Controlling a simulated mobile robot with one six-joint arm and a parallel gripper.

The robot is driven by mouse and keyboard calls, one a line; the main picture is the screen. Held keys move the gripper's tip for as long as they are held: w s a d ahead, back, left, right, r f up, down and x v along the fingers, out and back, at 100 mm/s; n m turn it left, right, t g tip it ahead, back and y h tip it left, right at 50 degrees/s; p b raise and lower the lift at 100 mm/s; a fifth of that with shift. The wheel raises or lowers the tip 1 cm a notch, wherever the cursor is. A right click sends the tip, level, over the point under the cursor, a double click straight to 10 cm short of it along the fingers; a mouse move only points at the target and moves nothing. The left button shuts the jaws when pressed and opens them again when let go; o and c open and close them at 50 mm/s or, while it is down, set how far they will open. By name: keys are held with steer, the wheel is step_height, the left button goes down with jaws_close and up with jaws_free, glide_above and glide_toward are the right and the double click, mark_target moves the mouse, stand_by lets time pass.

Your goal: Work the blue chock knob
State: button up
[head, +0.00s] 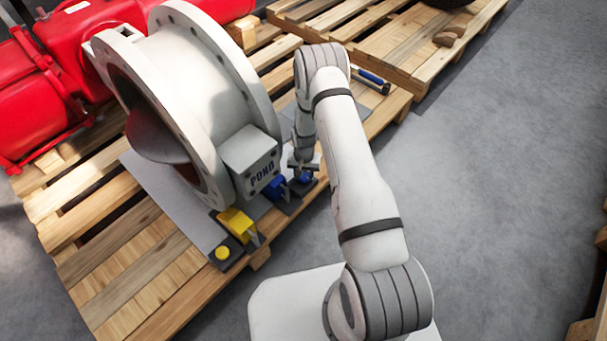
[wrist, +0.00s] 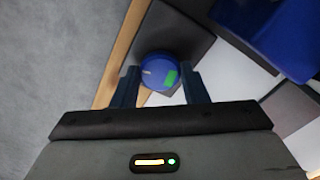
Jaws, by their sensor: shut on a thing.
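The blue chock knob (wrist: 160,70) is round, with a green patch and a small white mark on its top. It sits on a dark plate (wrist: 190,38). My gripper (wrist: 160,88) is around it in the wrist view, one finger on each side, shut on the knob. In the head view my gripper (head: 304,166) points down at the knob (head: 305,178), which is partly hidden. A blue chock (head: 276,186) stands just left of the knob, and its blue block (wrist: 268,30) fills the upper right of the wrist view.
A large grey flanged valve (head: 232,95) with a "POND" box (head: 252,160) rises left of my arm. A yellow chock (head: 237,222) and yellow knob (head: 222,253) are nearer. A blue-handled tool (head: 371,77) lies on the pallet (head: 120,257). Grey floor at right is clear.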

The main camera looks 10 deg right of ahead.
mark_target(304, 177)
steer(key=shift+s+f, duration=0.15)
steer(key=shift+s, duration=0.15)
steer(key=o, duration=1)
steer(key=shift+w, duration=0.2)
steer(key=shift+r+p, duration=1.4)
steer(key=shift+r, duration=2.6)
